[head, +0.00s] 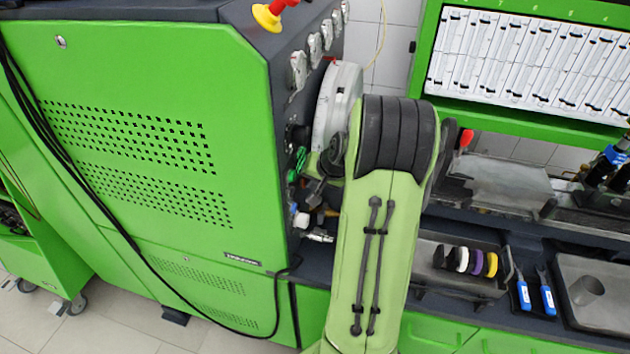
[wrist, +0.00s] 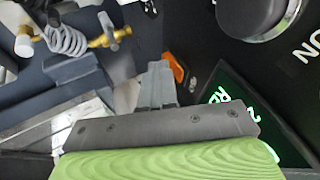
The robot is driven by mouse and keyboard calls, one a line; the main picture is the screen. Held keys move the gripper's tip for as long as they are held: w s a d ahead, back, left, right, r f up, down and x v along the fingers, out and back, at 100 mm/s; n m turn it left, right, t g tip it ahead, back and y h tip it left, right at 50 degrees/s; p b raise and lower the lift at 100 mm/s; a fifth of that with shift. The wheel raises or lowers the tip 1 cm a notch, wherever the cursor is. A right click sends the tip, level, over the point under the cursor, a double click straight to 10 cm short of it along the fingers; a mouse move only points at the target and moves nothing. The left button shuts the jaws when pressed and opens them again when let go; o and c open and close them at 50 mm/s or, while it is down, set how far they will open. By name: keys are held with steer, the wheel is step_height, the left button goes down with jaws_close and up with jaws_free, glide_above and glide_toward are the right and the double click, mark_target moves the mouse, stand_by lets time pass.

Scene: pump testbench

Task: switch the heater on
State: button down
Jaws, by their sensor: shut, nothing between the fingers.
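In the wrist view, my gripper (wrist: 158,83) is shut and empty, its grey fingers pointing at the dark panel. A small orange part (wrist: 178,74), which may be the heater switch, shows just right of the fingertips and is partly hidden by them. I cannot tell whether they touch or whether it is on or off. A black round knob (wrist: 252,14) is at the upper right, with white "ON" lettering (wrist: 311,48) beside it. In the head view, my arm covers the fingertips and much of the dark side panel of the green bench (head: 150,130).
A green-lit display (wrist: 238,108) sits right of my fingers. In the head view, a red-yellow emergency stop (head: 268,16) tops the bench. A tray with coloured rings (head: 465,262) stands right of my arm.

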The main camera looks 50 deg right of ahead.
steer(key=f+t+y+b, duration=0.1)
steer(key=t+b, duration=0.1)
steer(key=b, duration=0.2)
steer(key=shift+w+f+t, duration=0.1)
steer(key=shift+f+t, duration=0.1)
steer(key=shift+t, duration=0.1)
steer(key=shift+r, duration=0.15)
